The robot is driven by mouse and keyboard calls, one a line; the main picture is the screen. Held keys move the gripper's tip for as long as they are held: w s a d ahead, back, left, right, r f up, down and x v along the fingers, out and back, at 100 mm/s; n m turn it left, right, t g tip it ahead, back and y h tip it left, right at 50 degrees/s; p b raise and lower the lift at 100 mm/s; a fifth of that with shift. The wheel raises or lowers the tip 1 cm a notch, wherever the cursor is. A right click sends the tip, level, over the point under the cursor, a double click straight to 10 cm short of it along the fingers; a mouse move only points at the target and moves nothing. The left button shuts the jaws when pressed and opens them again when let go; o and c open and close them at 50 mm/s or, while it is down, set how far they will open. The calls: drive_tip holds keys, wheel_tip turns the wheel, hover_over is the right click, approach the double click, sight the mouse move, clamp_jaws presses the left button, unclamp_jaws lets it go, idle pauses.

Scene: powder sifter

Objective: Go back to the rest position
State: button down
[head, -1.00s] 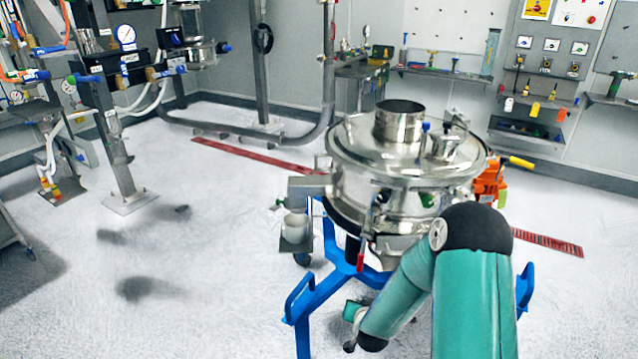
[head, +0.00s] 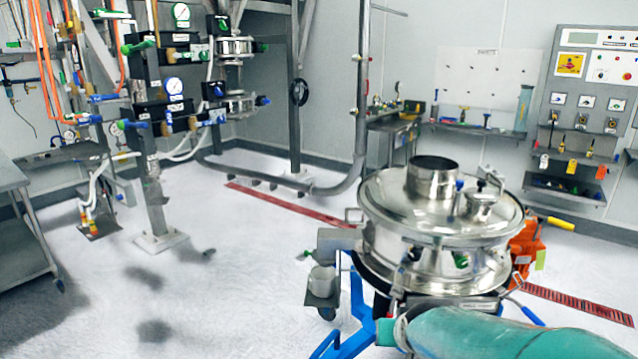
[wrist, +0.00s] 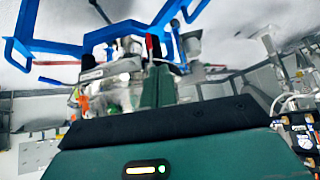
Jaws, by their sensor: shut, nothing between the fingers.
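The arm is mine; its teal link (head: 500,335) lies across the lower right of the head view, in front of the powder sifter. The end of the arm is out of that view. In the wrist view my gripper (wrist: 157,75) shows as a narrow dark green shape above its wide body. It is shut and holds nothing. The steel powder sifter (head: 435,215) stands right of centre in the head view, its round lid on. In the wrist view it appears inverted and blurred behind my gripper.
The sifter's blue frame (head: 353,325) stands near my arm, with a small pale cup (head: 322,280) on its left side. Pipe stands with gauges (head: 173,86) are at the left. A tool wall (head: 590,115) is at the right. The pale floor (head: 235,285) left of the sifter is clear.

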drive_tip(key=s+r+g, duration=0.1)
drive_tip(key=s+r, duration=0.3)
drive_tip(key=s, duration=0.5)
drive_tip(key=s+r+g, duration=0.1)
drive_tip(key=s+r, duration=0.4)
drive_tip(key=s, duration=0.5)
drive_tip(key=shift+n, duration=0.4)
